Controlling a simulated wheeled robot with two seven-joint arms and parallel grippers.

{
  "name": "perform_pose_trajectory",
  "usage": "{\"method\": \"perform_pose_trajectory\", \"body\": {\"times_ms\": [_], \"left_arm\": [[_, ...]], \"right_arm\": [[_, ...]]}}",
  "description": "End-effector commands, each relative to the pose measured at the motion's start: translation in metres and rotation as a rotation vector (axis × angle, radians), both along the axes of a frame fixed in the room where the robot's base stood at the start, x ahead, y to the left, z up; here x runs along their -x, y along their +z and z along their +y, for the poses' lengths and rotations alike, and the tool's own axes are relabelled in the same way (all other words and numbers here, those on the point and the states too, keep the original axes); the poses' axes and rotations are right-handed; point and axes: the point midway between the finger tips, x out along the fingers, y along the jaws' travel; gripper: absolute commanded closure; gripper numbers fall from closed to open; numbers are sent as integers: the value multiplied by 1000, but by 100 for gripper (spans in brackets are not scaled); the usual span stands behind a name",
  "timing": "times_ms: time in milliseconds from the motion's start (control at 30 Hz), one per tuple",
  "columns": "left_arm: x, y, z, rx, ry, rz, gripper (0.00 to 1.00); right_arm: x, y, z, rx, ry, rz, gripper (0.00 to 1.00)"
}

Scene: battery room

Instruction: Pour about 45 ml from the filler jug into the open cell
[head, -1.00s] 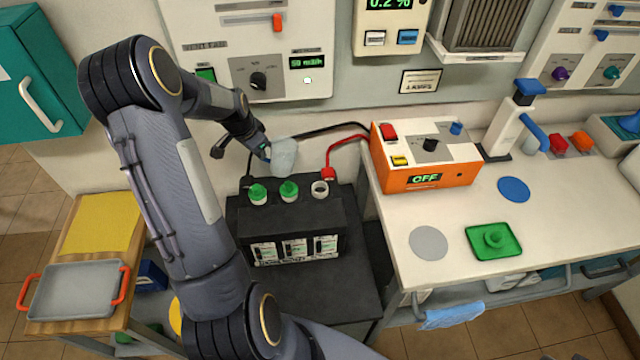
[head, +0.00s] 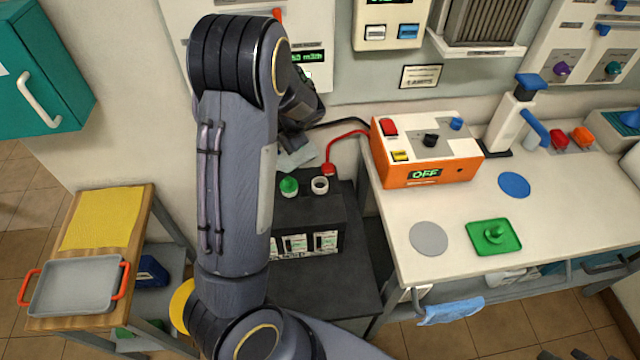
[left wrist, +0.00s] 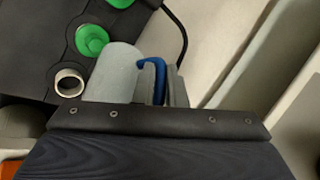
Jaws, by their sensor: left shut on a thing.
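The filler jug (head: 296,159) is pale and translucent, held just behind the battery (head: 312,215); my left arm hides part of it. In the left wrist view the jug (left wrist: 113,75) shows with its blue handle (left wrist: 150,64). My left gripper (left wrist: 158,88) is shut on the jug at the handle. The open cell (head: 320,185) is an uncapped white ring at the right of the battery top; it also shows in the left wrist view (left wrist: 69,84), beside the jug. A green cap (head: 289,187) sits to its left. I cannot see any liquid. My right gripper is not in view.
A red cable (head: 345,138) runs from the battery to the orange charger box (head: 425,150) on the white bench (head: 400,215). A wall panel (head: 318,40) stands behind the jug. A wooden cart with a grey tray (head: 75,285) is at the left.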

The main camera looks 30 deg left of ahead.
Motion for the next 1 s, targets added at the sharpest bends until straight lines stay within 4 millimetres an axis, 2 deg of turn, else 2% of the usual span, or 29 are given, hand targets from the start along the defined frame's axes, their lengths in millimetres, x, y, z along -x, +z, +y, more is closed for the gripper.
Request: {"method": "perform_pose_trajectory", "body": {"times_ms": [33, 100, 1000], "left_arm": [[-4, -4, -7, -50, -9, 22, 100], [-5, -2, -9, -108, -6, 46, 100], [-8, 0, -18, -277, -3, 118, 100]], "right_arm": [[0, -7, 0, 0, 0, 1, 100], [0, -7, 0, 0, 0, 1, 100], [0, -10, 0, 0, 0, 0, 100]]}}
